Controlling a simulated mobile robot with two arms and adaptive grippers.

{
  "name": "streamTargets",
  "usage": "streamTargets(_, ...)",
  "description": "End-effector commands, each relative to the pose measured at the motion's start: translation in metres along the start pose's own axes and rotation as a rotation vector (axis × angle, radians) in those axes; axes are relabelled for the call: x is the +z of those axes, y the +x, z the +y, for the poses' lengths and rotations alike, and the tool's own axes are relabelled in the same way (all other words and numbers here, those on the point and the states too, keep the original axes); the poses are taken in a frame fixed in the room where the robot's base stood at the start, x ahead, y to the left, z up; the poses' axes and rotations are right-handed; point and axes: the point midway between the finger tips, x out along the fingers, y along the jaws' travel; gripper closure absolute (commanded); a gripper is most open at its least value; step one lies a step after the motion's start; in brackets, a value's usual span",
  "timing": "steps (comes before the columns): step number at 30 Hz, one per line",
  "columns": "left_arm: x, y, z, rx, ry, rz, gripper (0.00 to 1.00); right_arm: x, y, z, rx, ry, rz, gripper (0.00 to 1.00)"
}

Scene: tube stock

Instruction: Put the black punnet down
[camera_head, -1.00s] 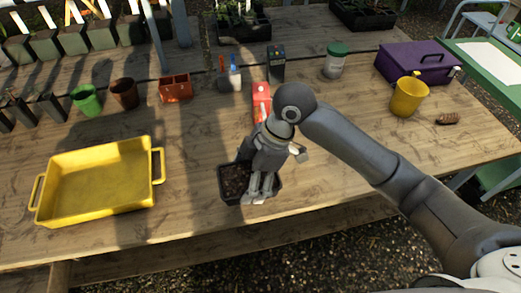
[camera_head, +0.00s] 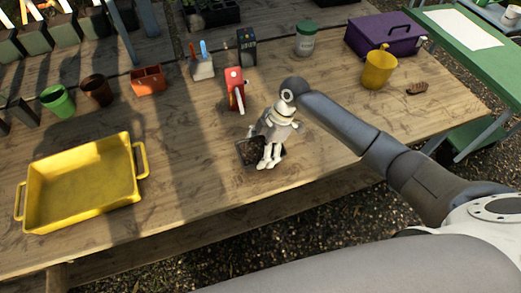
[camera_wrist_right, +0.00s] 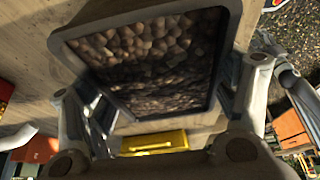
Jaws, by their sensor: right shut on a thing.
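The black punnet (camera_head: 246,160), filled with brown pellets, is near the front edge of the table (camera_head: 190,190). My right gripper (camera_head: 268,163) reaches down over it and is shut on it. In the right wrist view the punnet (camera_wrist_right: 88,78) fills the middle, with the fingers of my right gripper (camera_wrist_right: 163,98) at its two sides. It looks low over the wood, but I cannot tell whether its base touches. Part of the punnet is hidden behind the fingers in the head view.
A yellow tray (camera_head: 138,183) lies on the left. A red carton (camera_head: 234,78) stands just behind the punnet. Green and brown pots (camera_head: 57,101), a yellow pot (camera_head: 378,72) and a purple toolbox (camera_head: 385,33) stand farther back. Wood right of the punnet is clear.

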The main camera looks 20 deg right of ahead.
Motion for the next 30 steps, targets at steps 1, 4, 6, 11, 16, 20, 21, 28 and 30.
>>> streamTargets(1,-0.001,-0.006,0.0,0.0,0.0,0.0,0.6,0.0,0.004,-0.001,-0.002,0.002,0.002,0.52)
streamTargets(4,-0.001,-0.007,-0.001,-0.001,-0.001,0.0,0.6,0.004,0.011,0.0,0.001,0.0,0.001,0.52)
streamTargets(6,-0.001,-0.007,-0.001,-0.001,-0.001,0.001,0.6,0.005,0.013,0.0,0.002,0.0,0.001,0.52)
streamTargets(11,-0.001,-0.006,-0.001,-0.001,-0.001,0.0,0.6,0.005,0.014,0.0,0.002,-0.001,0.001,0.52)
streamTargets(16,0.0,-0.004,-0.001,-0.001,-0.001,0.0,0.6,0.007,0.017,0.0,0.001,0.0,0.0,0.2)
streamTargets(20,0.0,-0.005,-0.002,-0.002,-0.001,0.0,0.6,0.006,0.016,0.0,0.001,0.0,0.0,0.03)
streamTargets(21,0.0,-0.005,-0.002,-0.002,-0.001,-0.001,0.6,0.006,0.016,0.0,0.001,0.0,0.0,0.0)
streamTargets(28,0.0,-0.005,-0.002,-0.002,-0.001,-0.001,0.6,0.006,0.016,0.0,0.001,0.0,0.0,0.0)
streamTargets(30,0.001,-0.005,-0.002,-0.003,-0.001,-0.002,0.6,0.006,0.016,0.0,0.001,0.0,0.0,0.0)
